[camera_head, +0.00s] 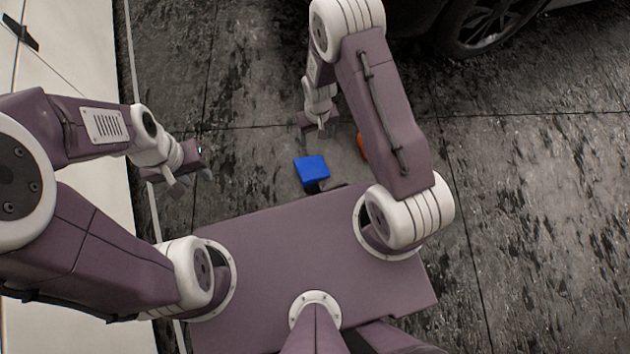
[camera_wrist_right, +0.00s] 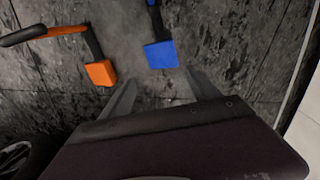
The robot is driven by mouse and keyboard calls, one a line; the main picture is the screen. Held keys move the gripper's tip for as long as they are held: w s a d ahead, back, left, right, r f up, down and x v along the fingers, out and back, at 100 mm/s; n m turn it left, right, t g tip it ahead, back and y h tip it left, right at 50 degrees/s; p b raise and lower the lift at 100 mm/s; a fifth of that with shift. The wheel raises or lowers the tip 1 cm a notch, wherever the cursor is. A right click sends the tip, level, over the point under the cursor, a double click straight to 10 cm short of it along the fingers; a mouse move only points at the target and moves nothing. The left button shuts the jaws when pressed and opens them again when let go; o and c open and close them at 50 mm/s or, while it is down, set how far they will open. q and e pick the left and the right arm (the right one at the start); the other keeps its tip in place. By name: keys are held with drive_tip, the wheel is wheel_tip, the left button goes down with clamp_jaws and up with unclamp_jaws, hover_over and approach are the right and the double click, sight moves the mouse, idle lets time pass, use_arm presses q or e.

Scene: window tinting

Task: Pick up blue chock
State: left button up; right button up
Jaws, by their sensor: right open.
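My right gripper (camera_head: 327,128) is open and empty, above the floor and a little beyond the chock. In the right wrist view its two fingers (camera_wrist_right: 160,88) are spread, and the blue chock lies ahead between and beyond their tips. My left gripper (camera_head: 194,184) is open and empty, off to the left of the chock.
An orange chock (camera_wrist_right: 101,73) with an orange and black handle lies close to the blue one; in the head view my right arm partly hides it (camera_head: 362,147). A dark car's wheel (camera_head: 485,22) stands at the top right. A pale surface (camera_head: 75,60) lines the left side.

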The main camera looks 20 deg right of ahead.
wheel_tip(320, 180, down, 32)
drive_tip(key=s+a+b, duration=0.1)
drive_tip(key=s+b, duration=0.1)
drive_tip(key=b, duration=1.4)
hover_over(315, 189)
drive_tip(key=shift+n, duration=0.3)
wheel_tip(315, 189, down, 5)
drive_tip(key=shift+r, duration=0.15)
wheel_tip(315, 189, down, 5)
drive_tip(key=b, duration=0.4)
drive_tip(key=shift+r, duration=0.1)
use_arm(q)
wheel_tip(315, 189, down, 25)
drive_tip(key=shift+r, duration=0.15)
use_arm(e)
clamp_jaws()
